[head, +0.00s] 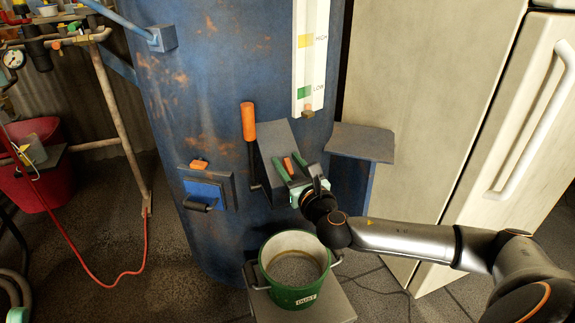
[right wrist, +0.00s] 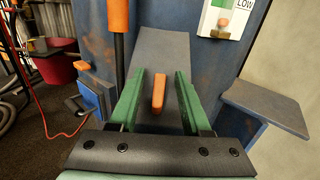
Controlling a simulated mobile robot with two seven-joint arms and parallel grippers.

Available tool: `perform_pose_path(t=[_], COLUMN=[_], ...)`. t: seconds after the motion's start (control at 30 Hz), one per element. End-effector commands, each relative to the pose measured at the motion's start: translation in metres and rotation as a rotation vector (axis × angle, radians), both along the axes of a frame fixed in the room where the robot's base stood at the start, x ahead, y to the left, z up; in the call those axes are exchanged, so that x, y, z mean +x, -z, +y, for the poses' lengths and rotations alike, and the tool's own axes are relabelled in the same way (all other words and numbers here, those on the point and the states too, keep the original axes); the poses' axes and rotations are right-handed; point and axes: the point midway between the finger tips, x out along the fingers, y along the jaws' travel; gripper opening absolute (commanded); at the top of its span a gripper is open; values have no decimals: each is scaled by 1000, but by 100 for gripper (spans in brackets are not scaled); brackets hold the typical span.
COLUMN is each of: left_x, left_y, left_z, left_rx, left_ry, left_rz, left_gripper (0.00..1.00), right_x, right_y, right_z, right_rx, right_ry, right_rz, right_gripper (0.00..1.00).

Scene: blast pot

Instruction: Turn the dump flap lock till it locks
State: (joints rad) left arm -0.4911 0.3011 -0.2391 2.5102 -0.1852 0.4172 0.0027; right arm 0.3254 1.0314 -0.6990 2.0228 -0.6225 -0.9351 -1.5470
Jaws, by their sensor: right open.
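The dump flap lock looks to be the small orange bar (right wrist: 158,92) on the sloped grey chute (right wrist: 158,50) of the blue pot. It also shows in the head view (head: 288,167), a little tilted. My right gripper (head: 288,161) is open, with its two green fingers on either side of the orange bar. In the right wrist view (right wrist: 156,76) there is a gap between the bar and each finger. Contact with the chute face cannot be told.
A lever with an orange grip (head: 248,122) stands upright just left of the chute. A grey ledge (head: 362,142) is close on the right. A green dust bucket (head: 293,297) stands below. A blue hatch (head: 205,190) is at left, and a pale cabinet (head: 425,115) at right.

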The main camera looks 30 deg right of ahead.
Motion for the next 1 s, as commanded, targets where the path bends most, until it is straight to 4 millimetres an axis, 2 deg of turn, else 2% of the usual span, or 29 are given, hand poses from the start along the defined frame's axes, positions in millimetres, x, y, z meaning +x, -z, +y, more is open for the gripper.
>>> perform_pose_path(t=[0.13,0.4,0.8,1.0], left_x=[0,0,0,0], left_y=[2,2,2,2], left_z=[0,0,-1,-1], left_rx=[-3,-2,1,2], left_ry=[2,4,5,4], left_rz=[3,4,3,2], left_gripper=[50,50,50,50], right_x=[7,7,7,7], right_y=[0,0,0,0], right_z=[-1,-1,-1,-1], right_rx=[2,1,1,1], right_ry=[-1,-1,-1,-1], right_rz=[1,1,1,1], right_gripper=[48,47,2,0])
